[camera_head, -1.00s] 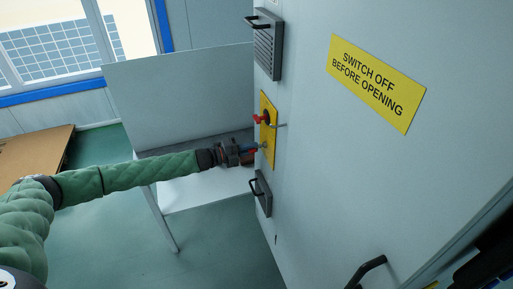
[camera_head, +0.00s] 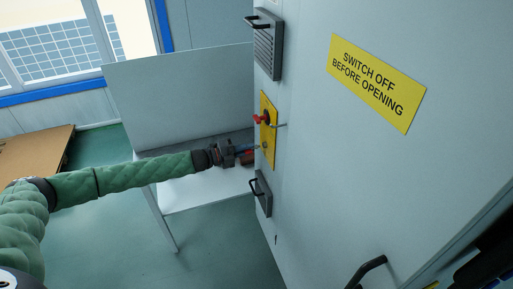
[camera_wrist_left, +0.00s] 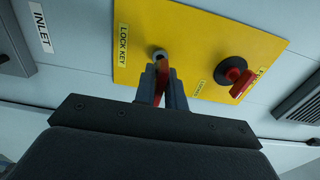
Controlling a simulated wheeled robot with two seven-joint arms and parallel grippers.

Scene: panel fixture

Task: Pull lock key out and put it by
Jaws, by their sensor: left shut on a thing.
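My left gripper (camera_head: 246,153) is shut on the red lock key, in front of the lower part of the yellow plate (camera_head: 269,153) on the cabinet face. In the left wrist view the red key (camera_wrist_left: 162,76) stands between the two fingers (camera_wrist_left: 162,90), just at the round grey key lock (camera_wrist_left: 158,54) under the LOCK KEY label. The fingers hide part of the key. I cannot tell whether its tip is still inside the lock. My right gripper is not in view.
A red rotary switch (camera_wrist_left: 235,77) sits beside the lock on the same plate. Louvred vents and black handles stick out from the cabinet. A white table (camera_head: 205,190) stands below my left arm, with a grey back panel (camera_head: 185,95). A brown tabletop (camera_head: 35,150) is at the left.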

